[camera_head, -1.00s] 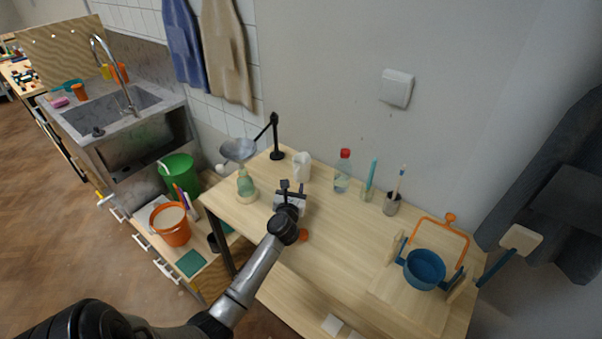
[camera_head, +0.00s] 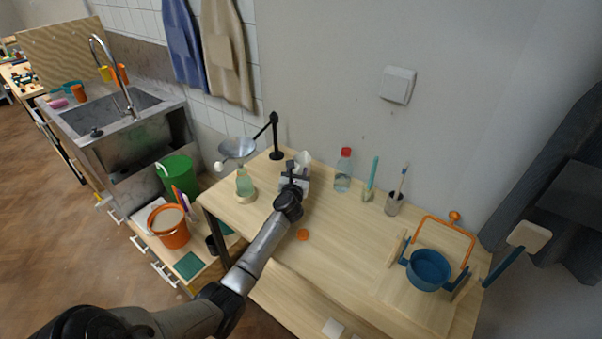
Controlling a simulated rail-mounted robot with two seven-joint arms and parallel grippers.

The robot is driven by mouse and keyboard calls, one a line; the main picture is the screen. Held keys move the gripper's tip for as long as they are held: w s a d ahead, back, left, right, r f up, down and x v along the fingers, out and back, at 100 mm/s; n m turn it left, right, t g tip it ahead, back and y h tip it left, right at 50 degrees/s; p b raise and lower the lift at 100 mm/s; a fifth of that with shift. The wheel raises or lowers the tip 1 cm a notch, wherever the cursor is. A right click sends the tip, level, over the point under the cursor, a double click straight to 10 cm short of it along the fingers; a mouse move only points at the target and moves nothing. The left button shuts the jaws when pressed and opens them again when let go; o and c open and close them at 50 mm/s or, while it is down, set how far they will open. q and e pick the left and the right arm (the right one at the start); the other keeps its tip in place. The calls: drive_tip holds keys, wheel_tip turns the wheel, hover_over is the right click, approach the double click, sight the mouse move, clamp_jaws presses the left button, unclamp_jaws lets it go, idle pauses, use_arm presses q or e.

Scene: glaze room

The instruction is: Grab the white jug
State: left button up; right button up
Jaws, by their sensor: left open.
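The white jug (camera_head: 304,158) stands upright near the back of the wooden table, against the wall side. Only its upper part shows; my left gripper covers the lower part. My left gripper (camera_head: 297,170) is open, right in front of the jug in this view. I cannot tell whether its fingers are around the jug or just short of it. My right gripper is not in view.
A green bottle (camera_head: 244,183) under a funnel (camera_head: 237,148) stands left of the gripper; a black stand (camera_head: 276,140) is behind. A red-capped bottle (camera_head: 343,172) and a brush cup (camera_head: 394,204) stand right. An orange item (camera_head: 303,235) lies in front; the table centre is free.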

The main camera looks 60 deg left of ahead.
use_arm(q)
drive_tip(key=shift+c, duration=0.2)
clamp_jaws()
drive_tip(key=shift+r, duration=0.1)
idle(0.5)
drive_tip(key=shift+r+p, duration=0.9)
drive_tip(key=shift+r, duration=0.45)
drive_tip(key=shift+r+p, duration=0.5)
drive_tip(key=shift+r, duration=0.4)
drive_tip(key=d+r+p, duration=0.1)
drive_tip(key=d+r, duration=0.2)
drive_tip(key=d, duration=0.2)
drive_tip(key=w+d+r+p, duration=0.1)
drive_tip(key=d+r, duration=0.2)
drive_tip(key=d, duration=0.3)
drive_tip(key=shift+w+d+r+p, duration=0.15)
drive_tip(key=shift+d+p, duration=0.05)
drive_tip(key=shift+p, duration=0.15)
drive_tip(key=shift+d, duration=0.1)
